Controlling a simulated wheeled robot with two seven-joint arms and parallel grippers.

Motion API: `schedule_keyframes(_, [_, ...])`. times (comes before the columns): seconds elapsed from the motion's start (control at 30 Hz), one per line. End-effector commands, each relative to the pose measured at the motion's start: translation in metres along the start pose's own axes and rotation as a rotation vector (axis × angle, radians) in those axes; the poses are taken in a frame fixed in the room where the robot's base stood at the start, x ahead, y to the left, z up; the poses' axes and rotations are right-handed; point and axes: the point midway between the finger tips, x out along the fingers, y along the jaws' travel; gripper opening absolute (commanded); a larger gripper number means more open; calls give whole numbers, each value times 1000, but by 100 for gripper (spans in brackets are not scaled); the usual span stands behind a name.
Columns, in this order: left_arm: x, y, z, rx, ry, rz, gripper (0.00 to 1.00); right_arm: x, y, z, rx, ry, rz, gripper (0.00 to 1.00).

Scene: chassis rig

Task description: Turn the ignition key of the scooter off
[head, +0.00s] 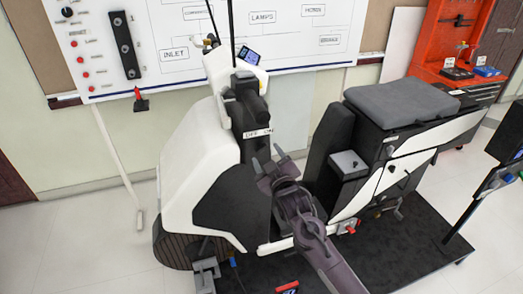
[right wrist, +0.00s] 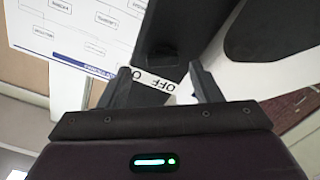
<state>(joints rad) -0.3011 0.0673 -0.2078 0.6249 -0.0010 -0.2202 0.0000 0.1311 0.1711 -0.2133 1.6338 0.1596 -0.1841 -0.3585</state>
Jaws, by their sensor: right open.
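The white and black scooter (head: 205,130) stands on a dark mat. A white label (head: 257,134) reading OFF and ON is on its black front column. My right gripper (head: 268,160) is open and empty, just below and in front of that label. A dark shape (right wrist: 158,52) lies on the black column past the label. I cannot tell if it is the ignition key or which way it is turned. My left gripper is not in view.
The grey seat (head: 400,102) and a small grey box (head: 348,163) stand to the right of my right gripper. A whiteboard (head: 180,40) is on the wall behind. An orange tool cabinet (head: 440,35) is at the back right.

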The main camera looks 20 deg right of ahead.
Motion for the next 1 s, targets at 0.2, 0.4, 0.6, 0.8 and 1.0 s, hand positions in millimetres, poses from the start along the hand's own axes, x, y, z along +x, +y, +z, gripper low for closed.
schedule_keyframes(0.2, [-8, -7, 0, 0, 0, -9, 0, 28, 0, -1, 1, 0, 0, 58])
schedule_keyframes(0.4, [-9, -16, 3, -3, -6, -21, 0, 37, -1, 0, 2, 0, -1, 58])
schedule_keyframes(0.6, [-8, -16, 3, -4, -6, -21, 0, 37, -1, 0, 2, 0, -1, 58])
schedule_keyframes(0.8, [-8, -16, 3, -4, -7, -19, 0, 37, -1, 0, 2, -1, -1, 35])
schedule_keyframes(1.0, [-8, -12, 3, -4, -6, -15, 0, 37, -1, 1, 1, -1, -2, 14])
